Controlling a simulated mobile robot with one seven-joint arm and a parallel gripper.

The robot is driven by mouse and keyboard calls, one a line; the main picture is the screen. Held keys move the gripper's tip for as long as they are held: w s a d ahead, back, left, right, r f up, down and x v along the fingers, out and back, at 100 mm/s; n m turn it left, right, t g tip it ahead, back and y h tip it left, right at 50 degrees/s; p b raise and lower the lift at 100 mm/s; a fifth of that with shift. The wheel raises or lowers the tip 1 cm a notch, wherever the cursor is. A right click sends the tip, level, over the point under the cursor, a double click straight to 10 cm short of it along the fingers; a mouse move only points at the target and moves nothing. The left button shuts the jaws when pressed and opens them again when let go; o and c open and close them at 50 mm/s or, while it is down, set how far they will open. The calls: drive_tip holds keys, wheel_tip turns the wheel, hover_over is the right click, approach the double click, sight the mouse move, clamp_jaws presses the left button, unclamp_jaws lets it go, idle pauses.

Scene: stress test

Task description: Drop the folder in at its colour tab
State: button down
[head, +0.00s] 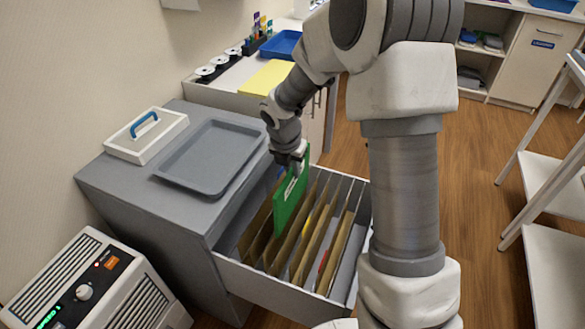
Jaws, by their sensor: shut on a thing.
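My gripper (293,157) is shut on the top edge of a green folder (291,200). The folder hangs upright over the open drawer (283,281) of a grey cabinet, its lower end close to the tan hanging dividers (307,240). I cannot tell whether its lower edge is between two dividers. Small colour patches show among the dividers: a yellow one (307,226), a red one (323,261) and a bluish one near the folder's upper left. Any green tab is not visible; the folder covers part of the drawer.
A grey tray (211,157) and a white box with a blue handle (147,135) stand on the cabinet top. A white heater-like unit (91,286) is at lower left. A counter with a yellow sheet (266,77) stands behind.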

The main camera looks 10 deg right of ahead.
sight(287, 179)
drive_tip(key=shift+f, duration=0.1)
idle(0.3)
drive_tip(key=shift+f+b, duration=4.3)
drive_tip(key=shift+f, duration=2.5)
drive_tip(key=c, duration=0.8)
unclamp_jaws()
drive_tip(key=shift+c, duration=0.2)
drive_tip(key=p+v, duration=0.7)
drive_tip(key=v, duration=1)
drive_tip(key=shift+s+r, duration=0.15)
drive_tip(key=shift+r, duration=0.05)
drive_tip(key=shift+a, duration=0.1)
